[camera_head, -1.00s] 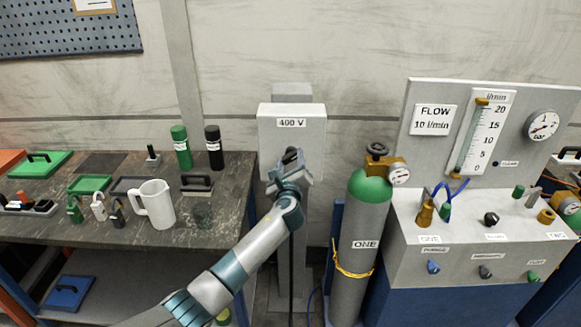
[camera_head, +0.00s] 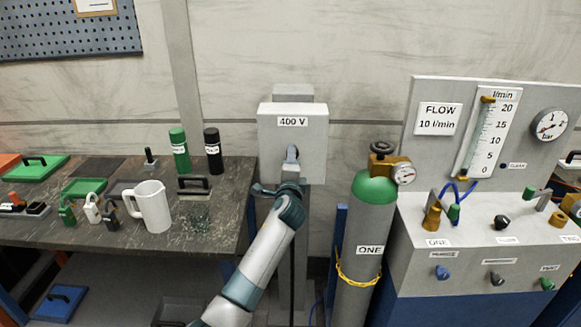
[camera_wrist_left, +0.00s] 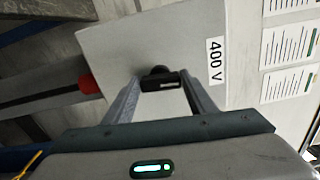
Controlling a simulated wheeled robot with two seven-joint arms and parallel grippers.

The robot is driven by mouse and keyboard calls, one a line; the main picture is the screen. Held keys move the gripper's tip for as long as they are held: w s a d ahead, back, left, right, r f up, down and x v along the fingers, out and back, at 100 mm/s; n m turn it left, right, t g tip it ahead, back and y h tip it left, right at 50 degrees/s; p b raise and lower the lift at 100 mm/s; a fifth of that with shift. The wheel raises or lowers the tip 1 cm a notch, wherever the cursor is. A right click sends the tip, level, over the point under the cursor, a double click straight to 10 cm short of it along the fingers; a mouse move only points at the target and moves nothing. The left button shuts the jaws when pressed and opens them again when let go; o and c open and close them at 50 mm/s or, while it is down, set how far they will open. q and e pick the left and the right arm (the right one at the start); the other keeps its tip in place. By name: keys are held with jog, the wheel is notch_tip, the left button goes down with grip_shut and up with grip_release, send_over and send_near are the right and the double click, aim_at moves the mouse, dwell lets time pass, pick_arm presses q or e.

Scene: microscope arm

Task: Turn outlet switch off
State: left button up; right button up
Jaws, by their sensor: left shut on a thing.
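The outlet box (camera_head: 310,115) is a light grey box labelled "400 V" on a grey post in the middle of the head view. It also shows in the left wrist view (camera_wrist_left: 140,45). Its black switch (camera_wrist_left: 158,73) sits on the box face between my left gripper's fingers (camera_wrist_left: 160,84). My left gripper (camera_head: 291,160) is at the front of the box, shut on the switch. In the head view the gripper mostly hides the switch. A red round part (camera_wrist_left: 88,83) shows at the box's lower edge in the wrist view. My right gripper is not in view.
A grey gas cylinder (camera_head: 365,235) with a green top stands close to the right of the box. A dark workbench (camera_head: 140,235) with a white jug (camera_head: 153,207) and padlocks is at the left. A flow panel (camera_head: 440,150) stands at the right.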

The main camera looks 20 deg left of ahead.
pick_arm(q)
jog(key=shift+f+n, duration=0.15)
jog(key=shift+n, duration=0.35)
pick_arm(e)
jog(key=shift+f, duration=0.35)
pick_arm(q)
jog(key=o, duration=1.1)
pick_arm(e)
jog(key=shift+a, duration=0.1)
pick_arm(q)
jog(key=b+v, duration=0.3)
jog(key=v, duration=1.4)
jog(key=shift+s+d, duration=0.1)
jog(key=shift+s, duration=0.15)
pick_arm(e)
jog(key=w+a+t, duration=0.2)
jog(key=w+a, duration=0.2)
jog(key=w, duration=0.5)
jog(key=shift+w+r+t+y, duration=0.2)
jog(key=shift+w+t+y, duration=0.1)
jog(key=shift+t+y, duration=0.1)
